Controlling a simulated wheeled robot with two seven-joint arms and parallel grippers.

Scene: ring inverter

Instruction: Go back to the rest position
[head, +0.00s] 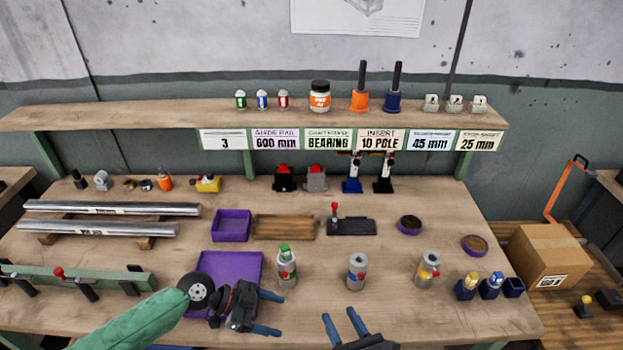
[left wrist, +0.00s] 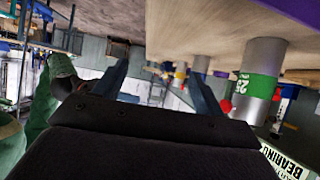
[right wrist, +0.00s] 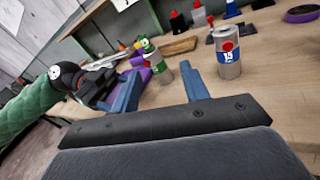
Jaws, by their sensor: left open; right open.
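My left gripper (head: 268,313) is open and empty. In the head view it is over the front of the bench, beside the purple mat (head: 233,266) and in front of the green-labelled can (head: 287,268). In the left wrist view its two blue fingers (left wrist: 158,82) are apart with nothing between them. My right gripper (head: 341,328) is open and empty at the front edge of the bench, in front of the blue-labelled can (head: 357,272). In the right wrist view its fingers (right wrist: 160,90) are spread, and that can (right wrist: 227,52) stands beyond them.
A yellow-labelled can (head: 428,270) and small blue holders (head: 490,287) stand on the right. A purple tray (head: 231,226), a wooden tray (head: 284,227) and a black fixture (head: 351,226) lie behind. Guide rails (head: 112,208) are at left. The front right of the bench is clear.

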